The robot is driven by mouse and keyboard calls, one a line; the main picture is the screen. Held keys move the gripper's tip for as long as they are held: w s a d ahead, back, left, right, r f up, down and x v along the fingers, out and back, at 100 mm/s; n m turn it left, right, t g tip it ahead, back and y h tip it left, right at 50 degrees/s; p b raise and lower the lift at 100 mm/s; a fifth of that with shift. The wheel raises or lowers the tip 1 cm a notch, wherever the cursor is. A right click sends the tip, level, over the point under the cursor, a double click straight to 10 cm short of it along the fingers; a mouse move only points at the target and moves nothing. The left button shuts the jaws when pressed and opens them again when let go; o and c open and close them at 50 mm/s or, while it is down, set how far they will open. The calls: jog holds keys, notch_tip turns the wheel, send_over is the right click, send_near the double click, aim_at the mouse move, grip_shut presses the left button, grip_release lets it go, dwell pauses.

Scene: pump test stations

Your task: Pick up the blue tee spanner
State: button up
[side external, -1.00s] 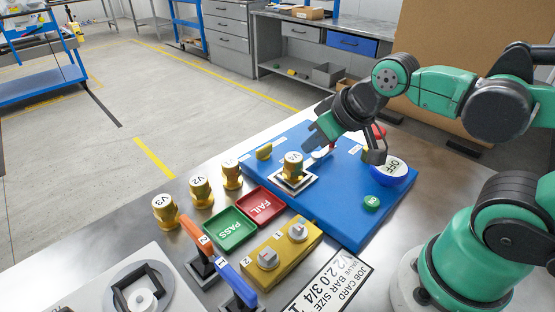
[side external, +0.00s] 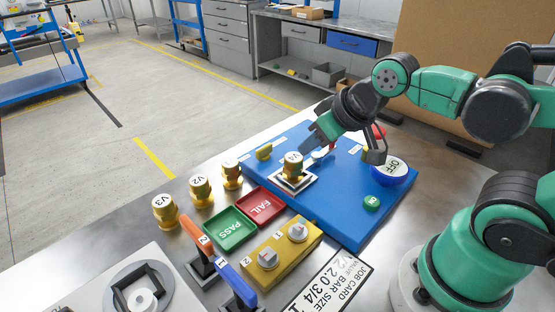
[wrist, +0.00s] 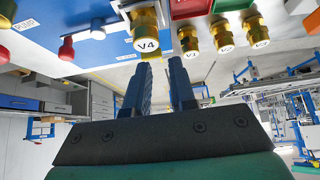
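The blue tee spanner (side external: 237,283), marked 1, stands in a dark holder at the front of the bench in the side view. Its lower end is cut off by the picture edge. An orange tee spanner (side external: 197,234), marked 2, stands just behind it. My gripper (side external: 314,138) is over the blue panel near valve V4, far up and right of the blue spanner. In the wrist view my gripper (wrist: 161,65) has its two fingers apart with nothing between them. I cannot make out the blue spanner in the wrist view.
Valve V4 (side external: 293,165) sits on the blue panel (side external: 335,205) close to my fingers. Valves V3 (side external: 165,211), V2 and V1 stand left. PASS (side external: 229,229) and FAIL (side external: 262,205) trays and a yellow block (side external: 282,251) lie between my gripper and the spanners.

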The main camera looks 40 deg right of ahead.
aim_at(234, 276)
jog(key=o, duration=0.4)
jog(key=s+a+g, duration=0.1)
jog(key=a+g, duration=0.1)
jog(key=a, duration=0.5)
jog(key=s+a+f+g, duration=0.1)
jog(key=s+a+g, duration=0.1)
jog(key=a, duration=0.4)
jog(key=s+a+f+g, duration=0.1)
jog(key=s+a+g, duration=0.1)
jog(key=a, duration=0.5)
jog(key=shift+s+a+f+g, duration=0.2)
jog(key=shift+a+g, duration=0.15)
jog(key=shift+g, duration=0.15)
jog(key=shift+s+a+f, duration=0.15)
jog(key=shift+f, duration=2.7)
